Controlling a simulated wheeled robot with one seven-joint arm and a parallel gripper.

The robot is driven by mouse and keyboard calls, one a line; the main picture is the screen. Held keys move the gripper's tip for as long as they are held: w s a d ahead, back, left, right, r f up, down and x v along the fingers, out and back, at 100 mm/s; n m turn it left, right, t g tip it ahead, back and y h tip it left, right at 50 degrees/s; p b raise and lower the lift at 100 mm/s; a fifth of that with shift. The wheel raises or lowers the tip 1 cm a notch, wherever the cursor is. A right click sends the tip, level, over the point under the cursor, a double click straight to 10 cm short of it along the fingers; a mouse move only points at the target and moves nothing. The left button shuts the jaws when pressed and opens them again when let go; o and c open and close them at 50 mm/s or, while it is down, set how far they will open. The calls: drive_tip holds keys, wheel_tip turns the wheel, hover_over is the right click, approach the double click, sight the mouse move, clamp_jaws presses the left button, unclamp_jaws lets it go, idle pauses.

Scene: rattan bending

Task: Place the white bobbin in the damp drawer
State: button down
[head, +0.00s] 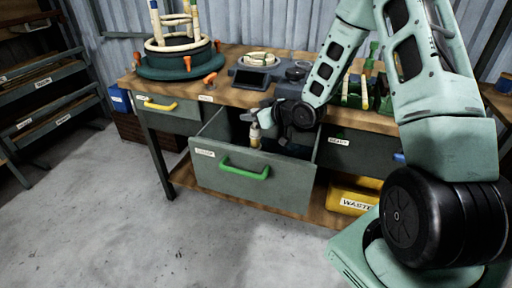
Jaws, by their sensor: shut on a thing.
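My gripper (256,127) points down over the open drawer (228,179) with the green handle. It is shut on a small pale piece, which seems to be the white bobbin (254,142). The bobbin hangs upright behind the drawer's front panel, near its top edge. I cannot tell whether it touches the drawer. The drawer is pulled out from the workbench and carries a small white label too small to read surely. Its floor is mostly hidden by the front panel and my arm.
A closed drawer with a yellow handle (156,104) is at the left of the bench. On the benchtop (222,92) stand a round green jig with a rattan frame (178,54) and a scale (253,78). A yellow waste bin (352,199) sits below. The floor in front is clear.

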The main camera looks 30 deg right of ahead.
sight(257, 132)
drive_tip(key=shift+f+b, duration=0.4)
drive_tip(key=shift+f, duration=2.85)
drive_tip(key=shift+f, duration=0.2)
drive_tip(key=c, duration=1.2)
unclamp_jaws()
drive_tip(key=shift+o, duration=0.2)
drive_tip(key=shift+s+r, duration=0.2)
drive_tip(key=shift+r, duration=0.1)
drive_tip(key=v, duration=0.7)
drive_tip(key=shift+p, duration=0.3)
